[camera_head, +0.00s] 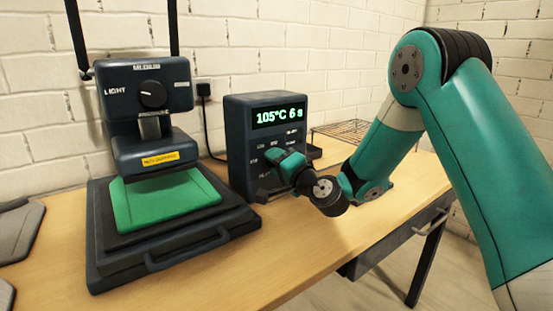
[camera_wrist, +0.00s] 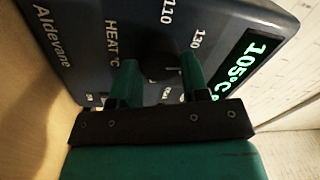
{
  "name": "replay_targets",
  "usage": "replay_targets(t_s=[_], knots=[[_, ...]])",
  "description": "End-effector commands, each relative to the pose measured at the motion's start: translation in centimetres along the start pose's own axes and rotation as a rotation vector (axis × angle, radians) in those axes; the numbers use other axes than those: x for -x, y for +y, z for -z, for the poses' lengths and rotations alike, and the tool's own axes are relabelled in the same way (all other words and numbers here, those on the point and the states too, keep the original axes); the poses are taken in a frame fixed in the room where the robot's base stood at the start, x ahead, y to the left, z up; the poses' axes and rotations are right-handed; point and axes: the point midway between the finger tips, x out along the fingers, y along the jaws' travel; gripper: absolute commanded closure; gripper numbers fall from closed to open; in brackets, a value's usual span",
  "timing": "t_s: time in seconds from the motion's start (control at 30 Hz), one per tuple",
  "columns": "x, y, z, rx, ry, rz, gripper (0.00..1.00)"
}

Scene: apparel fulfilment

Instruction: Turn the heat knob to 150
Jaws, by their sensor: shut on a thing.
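The control box (camera_head: 236,150) stands on the table, and its lit display (camera_head: 279,116) reads 105°C 6 s. The display also shows at the right of the wrist view (camera_wrist: 240,72). My gripper (camera_head: 281,164) is at the box's front, below the display, and hides the heat knob in the head view. In the wrist view, my two green fingers (camera_wrist: 158,78) straddle the dark heat knob (camera_wrist: 157,66) and are shut on it. The labels HEAT °C, 110 and 130 show around it. The knob's pointer is not clear.
A heat press (camera_head: 150,155) with a LIGHT dial (camera_head: 153,94) and a green pad (camera_head: 165,200) stands left of the box. A wire rack (camera_head: 345,131) is behind at right. Grey pieces (camera_head: 18,232) lie at far left. The table front (camera_head: 255,275) is clear.

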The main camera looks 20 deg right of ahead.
Motion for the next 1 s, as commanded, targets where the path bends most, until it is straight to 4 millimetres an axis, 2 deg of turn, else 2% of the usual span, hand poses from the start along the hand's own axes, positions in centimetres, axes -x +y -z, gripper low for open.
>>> replay_targets(t_s=[0.6,1.0], knots=[[0.04,-0.01,0.02,-0.531,0.033,-0.009,0.82],[0.05,0.17,-0.09,-0.683,0.041,-0.010,0.82]])
